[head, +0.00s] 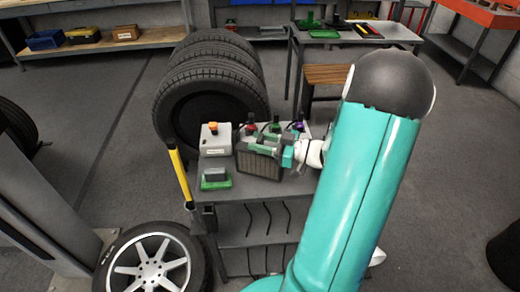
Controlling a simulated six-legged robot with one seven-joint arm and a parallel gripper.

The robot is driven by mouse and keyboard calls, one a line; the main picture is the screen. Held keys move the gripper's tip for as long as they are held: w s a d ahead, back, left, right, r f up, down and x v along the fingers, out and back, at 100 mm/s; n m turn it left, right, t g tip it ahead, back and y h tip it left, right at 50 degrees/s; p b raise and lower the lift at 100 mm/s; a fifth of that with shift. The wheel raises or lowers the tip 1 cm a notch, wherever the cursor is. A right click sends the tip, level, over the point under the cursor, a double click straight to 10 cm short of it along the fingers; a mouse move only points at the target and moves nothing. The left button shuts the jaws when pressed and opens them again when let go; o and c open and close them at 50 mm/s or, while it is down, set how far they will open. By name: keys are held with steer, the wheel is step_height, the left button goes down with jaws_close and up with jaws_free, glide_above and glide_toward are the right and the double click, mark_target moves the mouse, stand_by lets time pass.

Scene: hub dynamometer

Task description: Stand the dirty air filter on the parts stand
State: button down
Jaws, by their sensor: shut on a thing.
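The dirty air filter (259,166) is a dark, flat panel with a lighter edge, held upright over the top of a grey stand with shelves (252,190). I cannot tell whether its lower edge touches the top. The fingertips are small and partly hidden. I cannot tell for sure that this grey stand is the parts stand.
On the stand are a white box with an orange knob (215,138), a green tray with a grey block (215,178) and several small bottles behind the filter. Stacked tyres (208,80) stand behind. A wheel (150,266) lies front left.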

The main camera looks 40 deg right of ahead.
steer(key=shift+w+f, duration=0.15)
steer(key=shift+f, duration=0.75)
steer(key=shift+w+f, duration=0.1)
steer(key=shift+f, duration=0.95)
steer(key=c, duration=0.9)
jaws_free()
steer(key=shift+d, duration=0.1)
steer(key=v, duration=1.2)
